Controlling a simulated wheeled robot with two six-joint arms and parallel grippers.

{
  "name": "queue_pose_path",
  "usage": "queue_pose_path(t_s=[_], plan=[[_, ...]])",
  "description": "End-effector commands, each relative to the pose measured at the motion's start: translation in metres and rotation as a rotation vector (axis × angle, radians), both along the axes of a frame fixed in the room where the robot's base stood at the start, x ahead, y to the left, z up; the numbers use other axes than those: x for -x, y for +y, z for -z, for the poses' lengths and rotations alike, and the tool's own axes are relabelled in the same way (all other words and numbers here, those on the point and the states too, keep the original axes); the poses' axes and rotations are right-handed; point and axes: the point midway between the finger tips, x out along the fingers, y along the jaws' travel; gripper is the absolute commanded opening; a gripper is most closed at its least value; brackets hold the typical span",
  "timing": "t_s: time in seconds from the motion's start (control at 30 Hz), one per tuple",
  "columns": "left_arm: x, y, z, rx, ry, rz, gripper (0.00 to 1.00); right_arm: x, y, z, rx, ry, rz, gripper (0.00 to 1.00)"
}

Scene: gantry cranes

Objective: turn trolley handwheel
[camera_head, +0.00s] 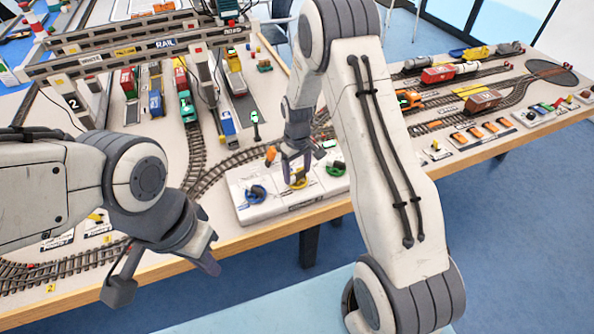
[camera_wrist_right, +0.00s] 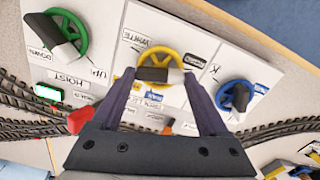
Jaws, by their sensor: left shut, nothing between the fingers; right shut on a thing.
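A control panel (camera_head: 265,211) at the table's front edge carries three handwheels. The yellow handwheel (camera_head: 299,179) is in the middle; its trolley label is not readable to me. My right gripper (camera_head: 297,172) reaches down over it. In the right wrist view my right gripper (camera_wrist_right: 160,76) has its fingertips at the two ends of the grey-black bar across the yellow handwheel (camera_wrist_right: 160,58), shut on it. The far rim is visible. My left gripper (camera_head: 206,261) is shut and empty, in front of the table edge, away from the panel.
The blue handwheel (camera_wrist_right: 235,96) and green handwheel (camera_wrist_right: 65,34), labelled HOIST, flank the yellow one closely. Tracks and a rail gantry (camera_head: 150,47) stand behind. Floor in front is clear.

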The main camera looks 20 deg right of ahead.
Motion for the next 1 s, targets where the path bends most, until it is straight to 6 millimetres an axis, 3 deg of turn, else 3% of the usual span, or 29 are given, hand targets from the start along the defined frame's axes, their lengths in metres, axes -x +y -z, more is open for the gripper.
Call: queue_pose_path(t_s=[0.1, 0.13, 0.17, 0.2, 0.43, 0.57, 1.0], plan=[[0.0, 0.0, 0.0, 0.0, 0.0, 0.0, 0.0, -0.001, 0.0, -0.001, 0.002, -0.005, -0.006, 0.22], [0.0, 0.0, 0.0, 0.0, 0.0, 0.0, 0.0, -0.001, 0.0, -0.001, 0.002, -0.005, -0.006, 0.85], [0.0, 0.0, 0.0, 0.0, 0.0, 0.0, 0.0, -0.001, 0.0, -0.001, 0.002, -0.004, -0.006, 0.96], [0.0, 0.0, 0.0, 0.0, 0.0, 0.0, 0.0, -0.001, 0.0, -0.001, 0.001, -0.003, -0.005, 1.0], [0.0, 0.0, 0.0, 0.0, 0.0, 0.0, 0.0, -0.001, 0.0, -0.001, 0.001, -0.003, -0.003, 1.0], [0.0, 0.0, 0.002, 0.0, 0.0, 0.0, 0.0, -0.001, 0.0, -0.011, 0.001, -0.004, -0.002, 1.0], [0.0, 0.0, 0.011, 0.0, 0.0, 0.0, 0.0, -0.002, 0.0, -0.091, 0.001, -0.007, -0.004, 1.0]])
